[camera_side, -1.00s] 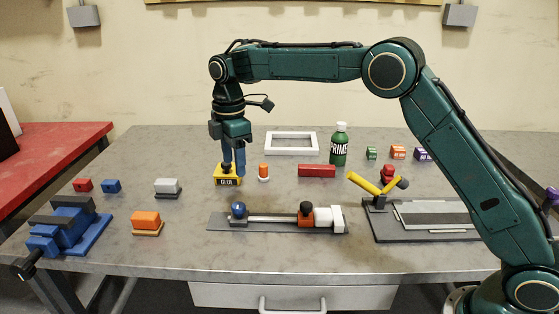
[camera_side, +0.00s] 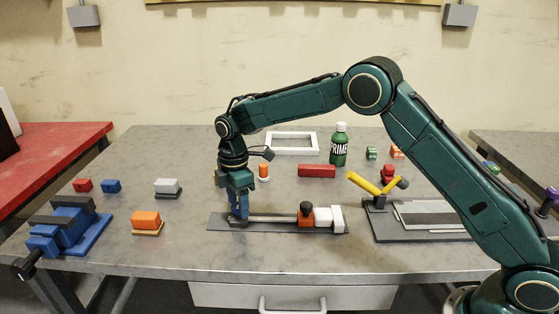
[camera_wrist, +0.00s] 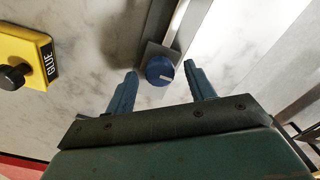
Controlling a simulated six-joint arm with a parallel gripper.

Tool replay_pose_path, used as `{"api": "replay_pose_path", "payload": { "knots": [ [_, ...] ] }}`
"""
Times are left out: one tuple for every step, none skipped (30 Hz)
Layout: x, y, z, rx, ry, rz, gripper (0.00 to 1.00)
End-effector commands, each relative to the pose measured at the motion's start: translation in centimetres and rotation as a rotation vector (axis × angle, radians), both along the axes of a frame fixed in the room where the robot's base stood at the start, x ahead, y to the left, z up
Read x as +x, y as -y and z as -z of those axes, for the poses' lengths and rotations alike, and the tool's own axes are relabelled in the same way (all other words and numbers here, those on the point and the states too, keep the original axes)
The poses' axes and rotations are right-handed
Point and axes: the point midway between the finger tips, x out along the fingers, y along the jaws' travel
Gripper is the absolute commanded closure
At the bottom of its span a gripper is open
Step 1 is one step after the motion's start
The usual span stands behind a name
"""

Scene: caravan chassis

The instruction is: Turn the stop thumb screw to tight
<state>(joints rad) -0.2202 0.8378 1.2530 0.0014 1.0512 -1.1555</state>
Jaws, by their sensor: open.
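A round blue knob (camera_wrist: 160,70) with a pale mark on its top, apparently the stop thumb screw, sits on a small grey block at the left end of the rail fixture (camera_side: 272,219). In the wrist view it lies between my open fingertips, with a gap on each side. My gripper (camera_side: 238,215) points down over that end of the fixture. In the side view my fingers largely hide the knob. An orange block with a black knob (camera_side: 306,207) stands near the rail's right end, beside a white block (camera_side: 323,216).
A yellow glue container (camera_wrist: 24,57) with a black cap stands close by. An orange block (camera_side: 145,219) and a blue vise (camera_side: 70,225) are left of the fixture. A clamp with yellow handles (camera_side: 375,184) is to the right. The bench front is clear.

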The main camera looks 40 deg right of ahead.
Motion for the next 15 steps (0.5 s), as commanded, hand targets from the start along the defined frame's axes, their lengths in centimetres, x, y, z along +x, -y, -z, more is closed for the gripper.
{"api": "replay_pose_path", "payload": {
  "knots": [
    [-0.01,0.00,0.14,0.000,-0.001,0.000,0.46],
    [-0.01,0.00,0.18,0.000,0.000,0.000,0.46],
    [-0.01,0.01,0.20,0.000,0.000,0.000,0.46],
    [0.00,0.00,0.21,0.000,0.000,0.000,0.46],
    [0.00,0.00,0.21,0.000,0.000,0.000,0.46],
    [0.00,0.00,0.21,0.000,0.000,0.000,0.46],
    [0.00,0.00,0.20,0.000,0.000,0.000,0.46],
    [0.00,0.00,0.20,0.000,0.000,0.000,0.46],
    [0.00,0.00,0.20,0.000,0.000,0.000,0.46],
    [0.00,0.00,0.19,0.000,0.000,0.000,0.52],
    [0.00,0.00,0.19,0.000,0.000,0.000,0.58],
    [0.00,0.00,0.18,0.000,0.000,0.000,0.66],
    [0.00,0.00,0.18,0.000,0.000,0.000,0.72],
    [0.00,0.00,0.18,0.000,0.000,0.000,0.77],
    [0.00,0.00,0.17,0.000,0.000,0.000,0.85]
  ]
}}
